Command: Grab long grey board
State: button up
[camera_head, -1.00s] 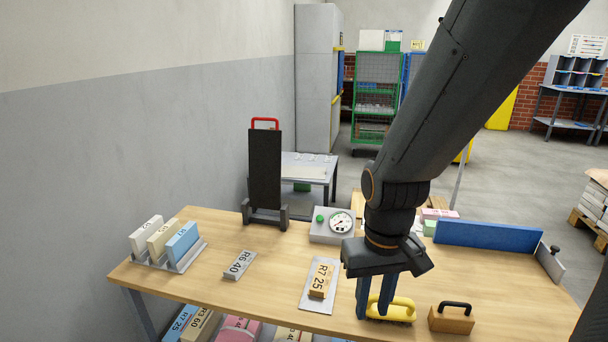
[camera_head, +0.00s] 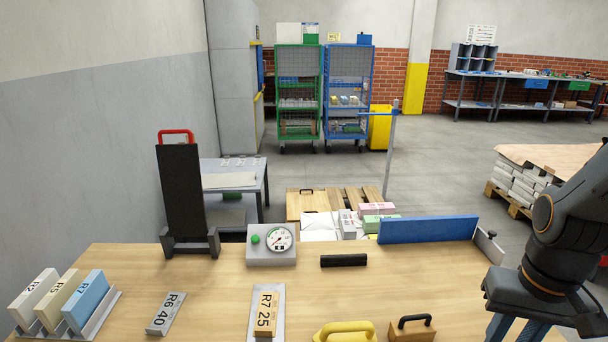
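A long, narrow grey board (camera_head: 278,330) lies flat on the wooden table (camera_head: 210,285), with an orange block marked R7 25 (camera_head: 266,312) on it. A shorter grey piece marked R6 40 (camera_head: 166,314) lies to its left. A tall, dark grey board (camera_head: 183,195) with a red handle (camera_head: 176,135) stands upright in a stand at the table's back left. My gripper (camera_head: 516,334) is at the lower right, well to the right of all these. Its blue fingers look apart, with nothing seen between them; their tips are cut off by the frame's bottom edge.
A yellow-handled tool (camera_head: 345,330) and a wooden block with a black handle (camera_head: 412,330) stand at the front. A gauge box (camera_head: 271,245), a black bar (camera_head: 344,260) and a blue fence (camera_head: 428,229) lie farther back. A rack holds several upright blocks (camera_head: 85,300) at left.

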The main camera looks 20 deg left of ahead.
aim_at(244, 179)
jog(key=z, duration=1.75)
jog(key=i, duration=3.95)
jog(key=u, duration=2.65)
jog(key=i, duration=3.45)
